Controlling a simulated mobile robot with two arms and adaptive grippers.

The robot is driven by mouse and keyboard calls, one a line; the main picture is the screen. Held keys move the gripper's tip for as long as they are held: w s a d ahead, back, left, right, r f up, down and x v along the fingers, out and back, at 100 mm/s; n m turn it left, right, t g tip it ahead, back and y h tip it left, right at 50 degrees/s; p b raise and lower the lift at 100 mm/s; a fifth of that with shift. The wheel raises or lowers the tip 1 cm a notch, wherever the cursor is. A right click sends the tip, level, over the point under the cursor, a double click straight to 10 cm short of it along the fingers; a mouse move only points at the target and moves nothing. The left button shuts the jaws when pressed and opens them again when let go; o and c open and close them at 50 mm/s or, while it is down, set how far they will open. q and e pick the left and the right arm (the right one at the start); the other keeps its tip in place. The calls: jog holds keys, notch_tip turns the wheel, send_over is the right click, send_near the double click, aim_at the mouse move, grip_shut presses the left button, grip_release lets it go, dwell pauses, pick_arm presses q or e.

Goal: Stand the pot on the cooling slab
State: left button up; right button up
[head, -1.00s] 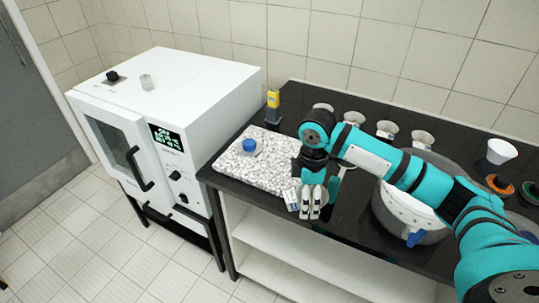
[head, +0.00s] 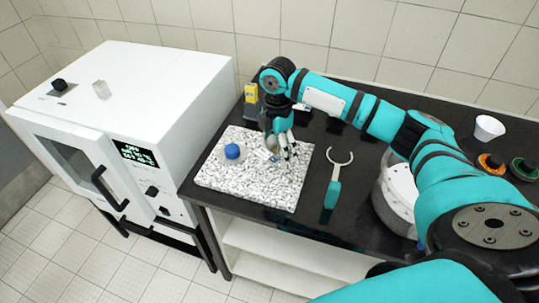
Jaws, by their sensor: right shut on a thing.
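The cooling slab (head: 215,179) is a white and grey speckled stone block on the left end of the black bench. My right gripper (head: 283,154) points down over the back right part of the slab. It is shut on a small pale pot (head: 272,144), partly hidden by the fingers, with a white and blue label beside it. I cannot tell whether the pot touches the slab. My left gripper is not in view.
A white oven (head: 170,90) stands left of the bench. A yellow-topped item (head: 250,94) is behind the slab. The slab's front is clear.

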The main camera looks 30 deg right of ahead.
aim_at(276, 169)
jog(key=shift+s+f, duration=0.2)
jog(key=shift+f, duration=0.6)
jog(key=shift+w+f, duration=0.1)
jog(key=shift+f, duration=0.55)
jog(key=f, duration=0.1)
jog(key=f+p, duration=0.1)
jog(key=shift+w+f, duration=0.25)
jog(key=shift+f, duration=0.1)
jog(key=shift+s, duration=0.1)
jog(key=o, duration=1.2)
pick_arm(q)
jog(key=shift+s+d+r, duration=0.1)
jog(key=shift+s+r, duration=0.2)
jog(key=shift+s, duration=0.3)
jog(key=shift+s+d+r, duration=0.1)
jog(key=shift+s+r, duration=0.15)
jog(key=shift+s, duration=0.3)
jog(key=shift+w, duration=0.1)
